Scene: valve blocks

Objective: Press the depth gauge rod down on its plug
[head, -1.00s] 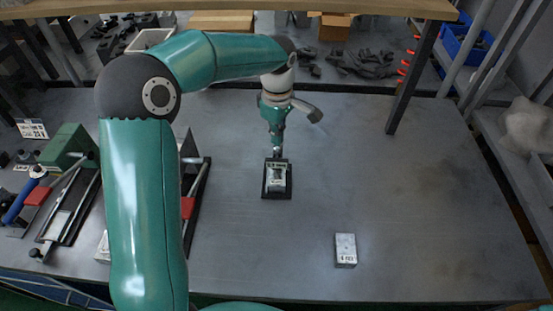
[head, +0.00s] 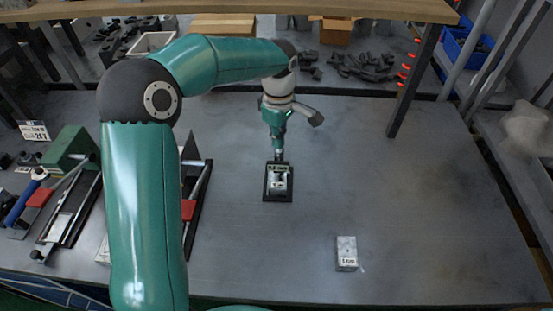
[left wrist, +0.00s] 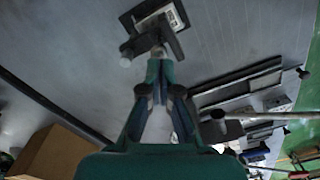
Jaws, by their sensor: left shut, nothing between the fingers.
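A small metal valve block with a label (head: 278,183) sits in a black tray (head: 278,200) near the middle of the table. My left gripper (head: 279,155) is shut and empty, pointing down at the far edge of that tray. In the left wrist view the shut fingertips (left wrist: 160,55) are close to a short grey cylindrical piece (left wrist: 126,60) beside the black-framed block. I cannot tell whether they touch. The depth gauge rod and its plug are too small to make out surely in the head view. My right gripper is not in view.
A second labelled metal block (head: 346,253) stands alone at the front right. Black racks with red handles (head: 188,209) and a green box (head: 68,148) lie on the left.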

